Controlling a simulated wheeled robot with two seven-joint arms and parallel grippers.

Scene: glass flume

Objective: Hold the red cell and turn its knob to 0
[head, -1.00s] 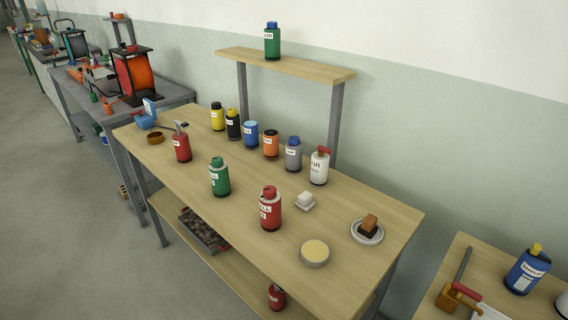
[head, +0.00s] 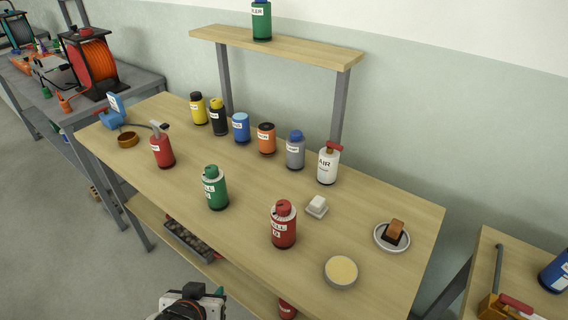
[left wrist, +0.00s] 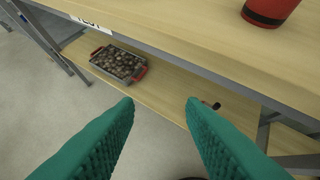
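The red cell (head: 284,228) stands upright near the front edge of the wooden bench, with a red knob (head: 283,208) on top. Its label is too small to read the knob's setting. The bottom of the red cell also shows at the top right of the left wrist view (left wrist: 270,10). My left gripper shows in the left wrist view with its two green fingers spread wide and empty (left wrist: 160,108). It is in front of the bench edge, apart from the cell. In the head view only my left wrist (head: 190,302) shows at the bottom edge. My right gripper is not in view.
A green cell (head: 214,188) stands left of the red cell, and a red spray bottle (head: 162,146) farther left. Several canisters line the back. A tray (left wrist: 118,63) lies on the lower shelf.

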